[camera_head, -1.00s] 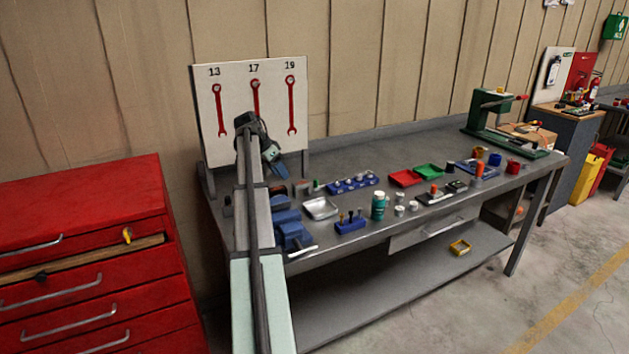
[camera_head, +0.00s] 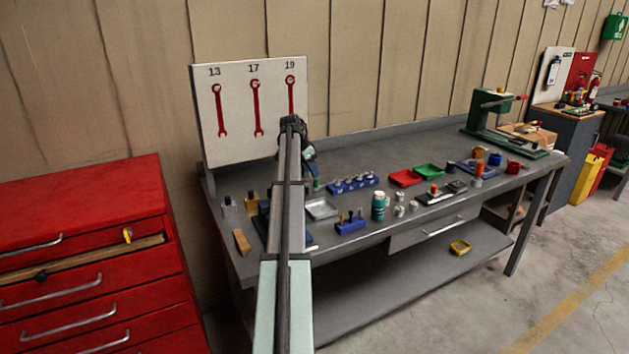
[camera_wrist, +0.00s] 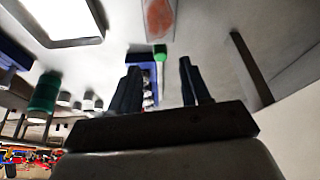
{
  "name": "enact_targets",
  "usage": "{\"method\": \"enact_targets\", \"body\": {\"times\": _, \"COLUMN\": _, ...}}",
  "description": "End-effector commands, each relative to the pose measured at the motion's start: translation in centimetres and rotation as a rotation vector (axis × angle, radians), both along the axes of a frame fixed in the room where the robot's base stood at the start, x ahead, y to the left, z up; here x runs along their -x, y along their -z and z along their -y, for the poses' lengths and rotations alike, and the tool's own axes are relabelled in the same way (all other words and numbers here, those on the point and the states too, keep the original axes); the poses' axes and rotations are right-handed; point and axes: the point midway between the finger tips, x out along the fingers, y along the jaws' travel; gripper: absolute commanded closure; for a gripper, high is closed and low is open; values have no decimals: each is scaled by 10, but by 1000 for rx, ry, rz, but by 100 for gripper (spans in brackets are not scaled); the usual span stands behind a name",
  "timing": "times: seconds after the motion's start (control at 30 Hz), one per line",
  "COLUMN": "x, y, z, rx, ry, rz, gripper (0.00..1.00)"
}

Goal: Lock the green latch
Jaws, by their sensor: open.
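A small upright green-tipped piece (camera_head: 316,185) stands on the workbench, just left of the blue rack; it may be the green latch, but it is too small to be sure. In the wrist view the green tip (camera_wrist: 160,49) shows on a pale stem, beside a plate with a reddish patch (camera_wrist: 159,18). My gripper (camera_head: 309,158) is above the bench, in front of the tool board. In the wrist view my gripper (camera_wrist: 160,66) is open and empty, its two dark fingers apart on either side of the green piece in the picture. No contact shows.
A blue rack (camera_head: 353,184) with several silver pieces, a silver tray (camera_head: 321,209), a teal bottle (camera_head: 378,205) and a blue holder (camera_head: 350,224) stand nearby. The tool board (camera_head: 235,130) rises behind. My arm covers part of the bench's left end.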

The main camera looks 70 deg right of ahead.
Motion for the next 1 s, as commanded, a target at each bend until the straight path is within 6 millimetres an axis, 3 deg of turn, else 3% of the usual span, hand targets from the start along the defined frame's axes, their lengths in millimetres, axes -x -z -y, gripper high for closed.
{"method": "enact_targets", "body": {"times": 0.1, "x": 5, "y": 20, "z": 7, "rx": -1, "ry": 0, "rz": 0, "gripper": 53}}
{"method": "enact_targets", "body": {"times": 0.33, "x": 11, "y": 44, "z": 15, "rx": 0, "ry": 0, "rz": 0, "gripper": 53}}
{"method": "enact_targets", "body": {"times": 0.8, "x": 13, "y": 53, "z": 18, "rx": 1, "ry": 0, "rz": 0, "gripper": 53}}
{"method": "enact_targets", "body": {"times": 1.0, "x": 13, "y": 53, "z": 18, "rx": 1, "ry": 0, "rz": -1, "gripper": 71}}
